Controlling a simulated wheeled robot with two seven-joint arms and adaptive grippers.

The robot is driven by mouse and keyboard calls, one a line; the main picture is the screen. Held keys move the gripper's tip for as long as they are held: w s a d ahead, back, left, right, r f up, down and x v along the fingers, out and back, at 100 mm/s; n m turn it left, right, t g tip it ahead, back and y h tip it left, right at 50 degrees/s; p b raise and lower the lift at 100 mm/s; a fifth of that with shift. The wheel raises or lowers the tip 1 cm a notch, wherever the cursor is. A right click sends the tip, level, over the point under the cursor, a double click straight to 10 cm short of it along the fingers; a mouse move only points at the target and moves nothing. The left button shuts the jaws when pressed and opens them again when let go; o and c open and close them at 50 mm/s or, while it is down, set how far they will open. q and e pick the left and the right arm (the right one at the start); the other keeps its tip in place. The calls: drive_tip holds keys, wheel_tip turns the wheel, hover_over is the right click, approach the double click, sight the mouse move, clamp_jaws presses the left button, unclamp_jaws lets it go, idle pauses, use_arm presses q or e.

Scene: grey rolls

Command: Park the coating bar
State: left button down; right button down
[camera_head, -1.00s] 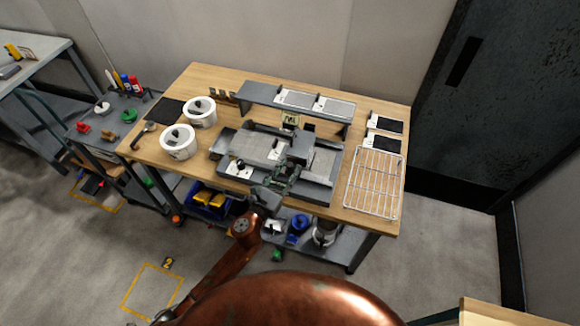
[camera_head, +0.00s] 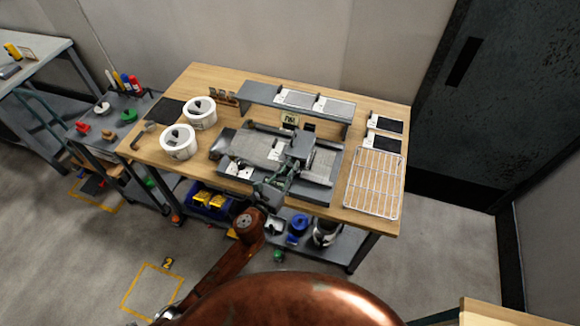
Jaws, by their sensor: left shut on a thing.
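The coating machine (camera_head: 258,150) is a dark grey flat-bed unit in the middle of the wooden table. A grey block-like carriage (camera_head: 302,146) sits across its bed, right of centre, and seems to bear the coating bar. The bar itself is too small and hidden to tell apart. My left gripper (camera_head: 290,170) reaches in from the front over the machine's near edge. It is shut at the carriage's near end, apparently on the coating bar or its holder; the fingers hide the contact. My right gripper is not in view.
A raised grey shelf (camera_head: 258,97) with pale sheets stands behind the machine. Two white tubs (camera_head: 179,144) stand to the left. A wire rack (camera_head: 373,184) lies on the right, with dark sample cards (camera_head: 388,124) behind it. A grey cart (camera_head: 118,118) adjoins the table's left side.

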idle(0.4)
use_arm(q)
drive_tip(key=s+d, duration=0.2)
drive_tip(key=d, duration=0.7)
drive_tip(key=shift+s, duration=0.4)
drive_tip(key=c, duration=1.9)
unclamp_jaws()
drive_tip(key=shift+d, duration=0.15)
drive_tip(key=shift+o, duration=0.3)
drive_tip(key=v, duration=1.2)
